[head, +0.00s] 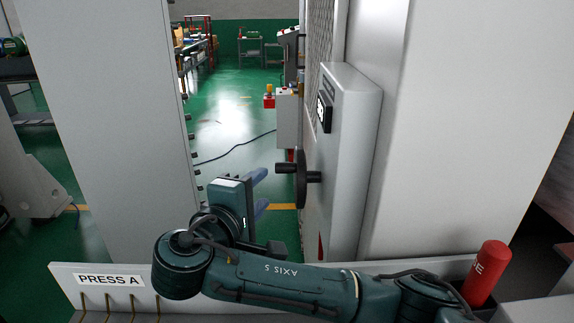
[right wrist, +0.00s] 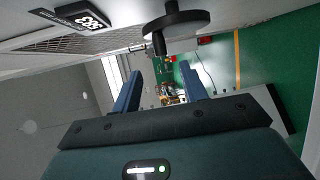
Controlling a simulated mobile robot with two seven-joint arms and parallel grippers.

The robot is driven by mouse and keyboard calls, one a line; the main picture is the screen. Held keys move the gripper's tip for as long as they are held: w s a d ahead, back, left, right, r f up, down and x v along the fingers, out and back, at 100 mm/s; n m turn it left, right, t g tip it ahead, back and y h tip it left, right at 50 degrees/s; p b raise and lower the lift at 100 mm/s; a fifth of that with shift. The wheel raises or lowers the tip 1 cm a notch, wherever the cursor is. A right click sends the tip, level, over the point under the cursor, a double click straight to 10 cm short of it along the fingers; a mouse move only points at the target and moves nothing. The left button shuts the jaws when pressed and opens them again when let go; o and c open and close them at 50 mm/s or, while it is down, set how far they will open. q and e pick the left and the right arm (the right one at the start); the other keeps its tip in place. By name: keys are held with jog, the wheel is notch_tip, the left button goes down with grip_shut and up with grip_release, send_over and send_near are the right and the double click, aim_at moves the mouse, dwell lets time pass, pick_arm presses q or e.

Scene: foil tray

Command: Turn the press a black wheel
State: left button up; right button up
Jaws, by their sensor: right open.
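The black wheel (head: 301,180) stands out on a short shaft from the side of a grey box on the press. A black handle (head: 284,168) sticks out from its rim. My right gripper (head: 262,193) is left of the wheel and apart from it, with its two blue fingers spread and nothing between them. In the right wrist view the wheel (right wrist: 185,24) is at the top, with its handle (right wrist: 159,44) pointing down towards the gap between the open fingers (right wrist: 162,88). My left gripper is not in view.
The grey box (head: 353,130) carries a small display (head: 324,112) above the wheel. A pale panel (head: 110,120) stands left of my arm. A low ledge labelled PRESS A (head: 108,280) and a red cylinder (head: 487,272) are in front. Green floor (head: 235,105) is open beyond.

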aim_at(281, 171)
jog(key=b+x, duration=0.1)
jog(key=x, duration=0.9)
jog(key=shift+w+d+f, duration=0.1)
jog(key=shift+w+d, duration=0.05)
jog(key=shift+w, duration=0.2)
jog(key=shift+w+d+b, duration=0.2)
jog(key=shift+w+b, duration=0.15)
jog(key=shift+w, duration=0.2)
jog(key=shift+c, duration=0.3)
grip_shut()
